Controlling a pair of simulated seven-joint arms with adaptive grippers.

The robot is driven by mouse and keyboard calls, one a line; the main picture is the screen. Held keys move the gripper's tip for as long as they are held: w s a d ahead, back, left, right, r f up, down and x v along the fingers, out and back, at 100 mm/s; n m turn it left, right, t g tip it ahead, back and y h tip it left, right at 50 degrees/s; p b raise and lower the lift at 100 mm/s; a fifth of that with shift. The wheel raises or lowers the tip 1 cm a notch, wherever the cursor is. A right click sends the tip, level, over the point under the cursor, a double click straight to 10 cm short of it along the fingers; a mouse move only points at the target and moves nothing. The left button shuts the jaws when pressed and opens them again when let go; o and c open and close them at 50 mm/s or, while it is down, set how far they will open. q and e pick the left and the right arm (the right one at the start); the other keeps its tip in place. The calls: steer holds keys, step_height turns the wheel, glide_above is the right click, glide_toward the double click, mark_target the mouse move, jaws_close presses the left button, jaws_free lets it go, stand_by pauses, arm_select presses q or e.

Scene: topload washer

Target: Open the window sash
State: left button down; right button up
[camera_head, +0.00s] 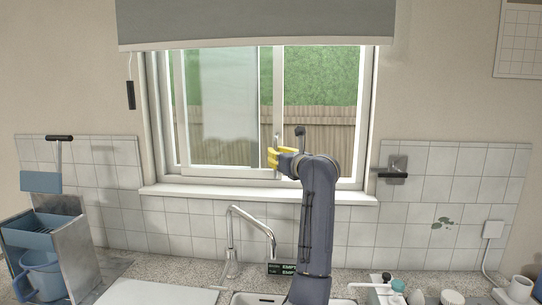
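The window (368,130) has a white frame set in the wall. Its sliding sash has a vertical white stile (278,95) near the middle of the opening. A small upright handle (277,141) shows on the stile. My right gripper (272,157), with yellow fingers, is at the stile just below the visible part of the handle. The fingers overlap the stile in the picture. I cannot tell whether they touch it or are closed on the handle. My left gripper is not in view.
A grey blind (255,20) hangs over the window top. The white sill (180,190) is clear. Below are a faucet (231,240) and sink. A blue bucket (42,275) and rack stand left; small containers (450,298) stand right.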

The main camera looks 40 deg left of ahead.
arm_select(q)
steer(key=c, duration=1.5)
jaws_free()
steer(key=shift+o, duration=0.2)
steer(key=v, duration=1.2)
